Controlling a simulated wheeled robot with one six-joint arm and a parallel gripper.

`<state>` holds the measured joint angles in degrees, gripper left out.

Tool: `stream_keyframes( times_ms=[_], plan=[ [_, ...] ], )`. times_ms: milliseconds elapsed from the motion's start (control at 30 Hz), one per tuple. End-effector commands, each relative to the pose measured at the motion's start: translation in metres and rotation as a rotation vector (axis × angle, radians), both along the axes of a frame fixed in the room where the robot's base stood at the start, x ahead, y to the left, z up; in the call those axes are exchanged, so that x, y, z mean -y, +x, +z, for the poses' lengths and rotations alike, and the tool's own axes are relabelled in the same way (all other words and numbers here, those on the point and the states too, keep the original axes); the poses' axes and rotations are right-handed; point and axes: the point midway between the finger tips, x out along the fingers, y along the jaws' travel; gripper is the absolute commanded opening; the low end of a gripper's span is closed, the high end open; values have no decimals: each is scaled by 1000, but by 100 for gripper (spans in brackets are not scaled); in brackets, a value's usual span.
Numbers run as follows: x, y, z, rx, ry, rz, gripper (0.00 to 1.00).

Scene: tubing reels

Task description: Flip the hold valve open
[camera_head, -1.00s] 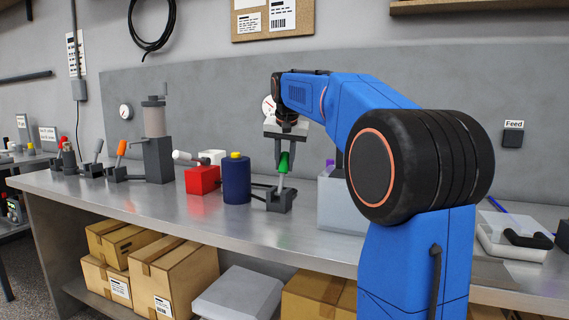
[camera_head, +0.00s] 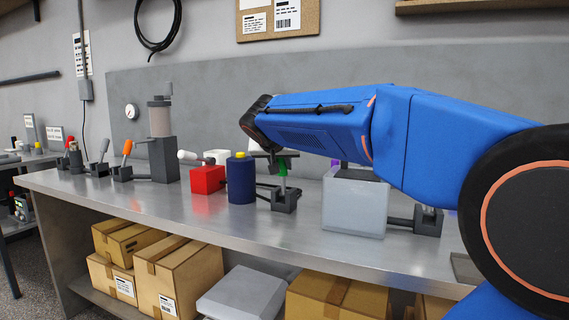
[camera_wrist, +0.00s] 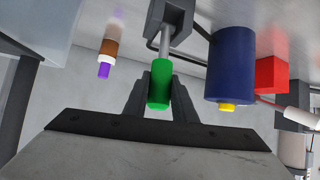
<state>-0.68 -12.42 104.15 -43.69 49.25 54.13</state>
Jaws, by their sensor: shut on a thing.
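A lever with a green handle (camera_head: 283,164) stands on a dark grey valve base (camera_head: 284,201) on the bench. No readable label shows whether this is the hold valve. In the wrist view, the green handle (camera_wrist: 159,86) lies between the two fingers of my gripper (camera_wrist: 161,78), which is shut on it. The metal stem runs from the handle to the base (camera_wrist: 170,22). In the head view, my blue arm hides most of the gripper, and the handle is partly covered. The lever looks close to upright in the head view.
A dark blue cylinder with a yellow cap (camera_head: 241,180) stands close left of the lever, with a red block (camera_head: 207,180) beyond it. A translucent bin (camera_head: 354,207) stands close right. Orange-handled (camera_head: 127,147) and grey-handled (camera_head: 104,146) levers stand farther left. The bench front is clear.

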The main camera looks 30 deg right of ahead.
Motion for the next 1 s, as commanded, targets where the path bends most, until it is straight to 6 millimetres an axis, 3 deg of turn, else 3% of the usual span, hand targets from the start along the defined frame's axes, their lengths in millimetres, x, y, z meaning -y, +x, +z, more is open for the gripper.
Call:
stream_keyframes(
  times_ms=[400,1000],
  plan=[
    [-19,-14,-7,129,-168,2,0],
    [-24,-19,-11,180,-233,-1,0]
  ],
)
